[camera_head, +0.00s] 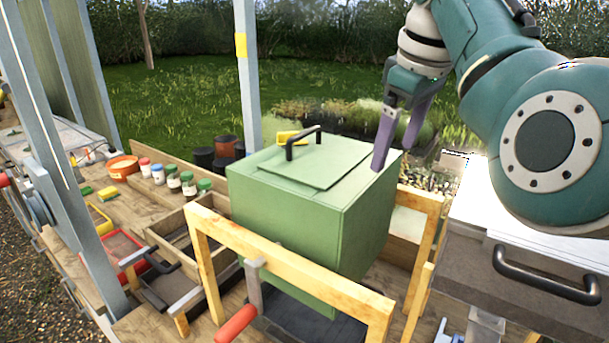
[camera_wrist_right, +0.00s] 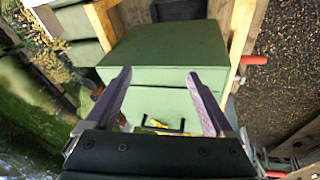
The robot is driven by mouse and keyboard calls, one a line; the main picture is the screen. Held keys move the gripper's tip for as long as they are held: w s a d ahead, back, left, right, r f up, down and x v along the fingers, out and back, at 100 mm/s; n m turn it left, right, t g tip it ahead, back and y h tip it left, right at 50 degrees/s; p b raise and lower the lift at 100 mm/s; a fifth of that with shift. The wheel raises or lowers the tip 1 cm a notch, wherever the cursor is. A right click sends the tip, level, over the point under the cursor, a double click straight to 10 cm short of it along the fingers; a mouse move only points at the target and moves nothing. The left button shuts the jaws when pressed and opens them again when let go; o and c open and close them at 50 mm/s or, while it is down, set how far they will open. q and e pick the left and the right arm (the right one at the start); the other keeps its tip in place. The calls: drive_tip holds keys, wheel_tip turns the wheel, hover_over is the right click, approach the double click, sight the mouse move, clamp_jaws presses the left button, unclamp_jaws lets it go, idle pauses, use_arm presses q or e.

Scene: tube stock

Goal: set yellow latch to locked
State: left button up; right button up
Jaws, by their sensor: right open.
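A green box (camera_head: 310,220) with a lid panel and a black bar handle (camera_head: 300,140) on top stands in a wooden frame. A small yellow part (camera_head: 290,137), perhaps the latch, shows behind the handle; whether it is locked cannot be told. In the right wrist view a yellow part (camera_wrist_right: 152,122) shows by the handle, partly hidden by my gripper. My right gripper (camera_head: 393,155) is open and empty, pointing down at the box's right rear top edge. Its fingers (camera_wrist_right: 160,73) spread across the green box (camera_wrist_right: 160,48) in the wrist view. My left gripper is not in view.
The wooden frame (camera_head: 290,262) has a red-handled lever (camera_head: 237,323) in front. Several small jars (camera_head: 172,180) and an orange bowl (camera_head: 123,167) stand at left. A grey post (camera_head: 247,90) rises behind the box. A grey case with a dark handle (camera_head: 545,275) is at right.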

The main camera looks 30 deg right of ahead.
drive_tip(key=s+a+f+h+p, duration=0.1)
drive_tip(key=s+a+f+p, duration=0.3)
drive_tip(key=s, duration=0.5)
drive_tip(key=shift+a+h, duration=0.3)
drive_tip(key=shift+a, duration=0.15)
drive_tip(key=shift+s, duration=0.1)
drive_tip(key=shift+c, duration=0.3)
